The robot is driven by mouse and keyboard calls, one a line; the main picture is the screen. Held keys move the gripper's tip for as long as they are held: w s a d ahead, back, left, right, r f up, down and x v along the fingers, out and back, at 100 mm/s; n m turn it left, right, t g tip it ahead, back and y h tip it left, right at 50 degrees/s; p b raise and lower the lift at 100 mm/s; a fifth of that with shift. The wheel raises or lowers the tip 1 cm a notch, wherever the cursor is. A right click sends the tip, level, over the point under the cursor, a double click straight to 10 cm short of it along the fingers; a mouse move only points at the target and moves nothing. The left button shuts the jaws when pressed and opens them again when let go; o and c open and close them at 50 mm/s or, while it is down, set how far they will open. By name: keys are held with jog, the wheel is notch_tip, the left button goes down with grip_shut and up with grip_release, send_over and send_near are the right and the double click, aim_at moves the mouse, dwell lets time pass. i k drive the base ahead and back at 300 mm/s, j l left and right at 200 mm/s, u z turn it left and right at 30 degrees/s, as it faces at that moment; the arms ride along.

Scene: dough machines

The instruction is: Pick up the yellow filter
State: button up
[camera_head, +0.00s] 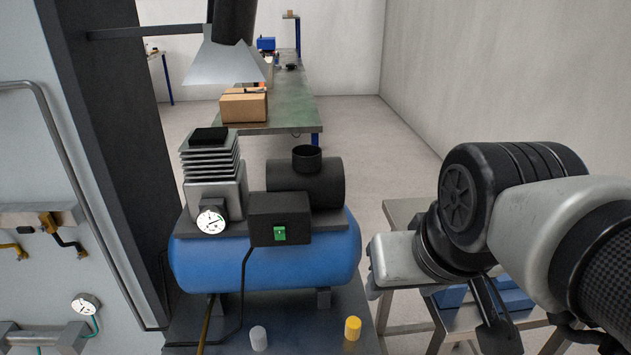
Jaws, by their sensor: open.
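The yellow filter (352,328) is a small upright yellow cylinder. It stands on the dark platform in front of the blue compressor, near the platform's right side. My gripper (374,280) is at the right end of the compressor, above the yellow filter in the picture and apart from it. The gripper is open, and I see nothing in it. Its fingers are mostly hidden by its pale body.
The blue compressor (262,258) with black motor parts stands behind the filter. A pale grey cylinder (258,338) stands to the filter's left. A black cable (243,290) hangs nearby. A metal table (405,210) with blue items is at right, partly behind my arm.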

aim_at(353, 325)
jog(key=k+l, duration=0.1)
jog(key=k, duration=0.25)
jog(key=i, duration=0.3)
jog(key=k, duration=0.15)
jog(key=k+z, duration=0.2)
jog(key=z, duration=0.15)
jog(key=k+l+z, duration=0.1)
jog(key=z, duration=0.3)
jog(key=k+j+z, duration=0.1)
jog(key=j+z, duration=0.3)
jog(key=k+j+z, duration=0.15)
jog(key=z, duration=0.3)
jog(key=k+j, duration=0.15)
jog(key=j, duration=0.15)
